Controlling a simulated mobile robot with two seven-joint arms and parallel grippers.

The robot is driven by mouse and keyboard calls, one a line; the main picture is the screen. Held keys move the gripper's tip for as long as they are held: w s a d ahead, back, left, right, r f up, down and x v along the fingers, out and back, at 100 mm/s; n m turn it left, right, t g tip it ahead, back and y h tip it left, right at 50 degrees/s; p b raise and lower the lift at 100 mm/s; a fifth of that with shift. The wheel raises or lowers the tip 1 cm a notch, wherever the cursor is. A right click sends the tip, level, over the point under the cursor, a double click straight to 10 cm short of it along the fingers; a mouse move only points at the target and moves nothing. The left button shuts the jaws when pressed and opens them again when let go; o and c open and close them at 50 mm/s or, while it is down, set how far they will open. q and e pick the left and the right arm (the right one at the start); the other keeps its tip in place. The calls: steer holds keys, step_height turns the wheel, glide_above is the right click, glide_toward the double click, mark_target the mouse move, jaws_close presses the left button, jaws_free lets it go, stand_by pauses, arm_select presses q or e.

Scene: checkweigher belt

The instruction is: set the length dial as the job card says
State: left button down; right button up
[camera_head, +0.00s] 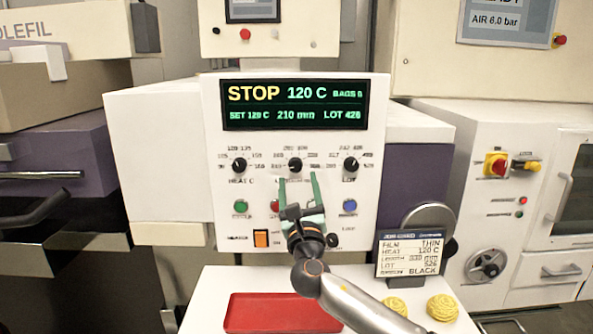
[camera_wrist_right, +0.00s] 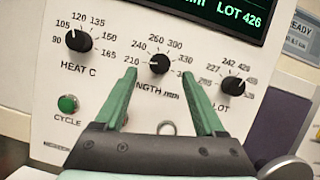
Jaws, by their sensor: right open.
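The length dial (camera_head: 295,165) is a black knob in the middle of a row of three on the white panel. In the right wrist view the length dial (camera_wrist_right: 159,63) has numbers around it, including 210, 240, 260, 300 and 330. The display (camera_head: 291,104) reads STOP, 120 C, 210 mm, LOT 426. The job card (camera_head: 410,257) reads film thin, heat 120 C, a blurred length that looks like 330 mm, lot 526, black. My right gripper (camera_head: 298,179) is open, its green fingers either side of the dial; contact is not visible. It also shows in the wrist view (camera_wrist_right: 161,76).
The heat dial (camera_head: 239,165) and lot dial (camera_head: 350,165) flank the length dial. Below are a green button (camera_head: 241,206), a partly hidden red button and a blue button (camera_head: 349,206). A red tray (camera_head: 280,313) and yellow coiled pieces (camera_head: 442,307) lie on the shelf.

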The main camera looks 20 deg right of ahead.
mark_target(296, 168)
steer(key=shift+x, duration=2.05)
steer(key=shift+c, duration=0.4)
jaws_close()
